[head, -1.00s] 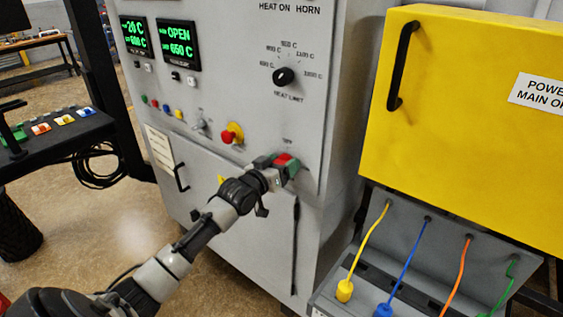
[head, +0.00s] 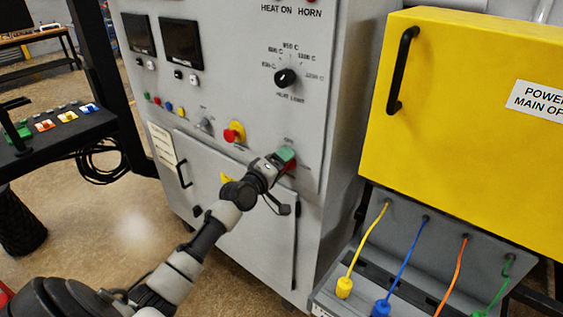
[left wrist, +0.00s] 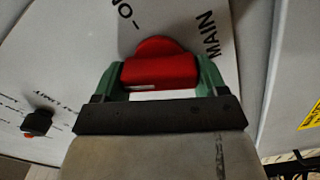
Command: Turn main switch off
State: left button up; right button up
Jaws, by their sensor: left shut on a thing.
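The main switch is a red handle (left wrist: 160,70) on the grey furnace panel, with the letters "MAIN" and "ON" printed beside it in the left wrist view. My left gripper (left wrist: 158,82) has its green fingers closed on both sides of the red handle. In the head view the left gripper (head: 284,157) is against the lower right of the panel and largely covers the switch (head: 291,167). Both furnace displays (head: 180,43) are dark. My right gripper is not in view.
A red-and-yellow emergency button (head: 233,133) and a black heat limit knob (head: 286,78) are on the same panel. A yellow cabinet (head: 470,130) stands at the right, above several coloured cables. A black control desk (head: 60,130) is at the left.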

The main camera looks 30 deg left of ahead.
pick_arm(q)
jog(key=shift+f+n+p, duration=0.1)
jog(key=shift+n+p, duration=0.25)
jog(key=shift+n, duration=1.85)
jog(key=o, duration=0.9)
jog(key=shift+f, duration=0.1)
jog(key=shift+s+a+b, duration=0.15)
jog(key=shift+s+b, duration=0.15)
jog(key=shift+s, duration=1.5)
jog(key=shift+s+a+b, duration=0.15)
jog(key=shift+s+b, duration=0.2)
jog(key=shift+s, duration=1.45)
jog(key=shift+s+a+b, duration=0.15)
jog(key=shift+s+b, duration=0.15)
jog(key=shift+s, duration=1.5)
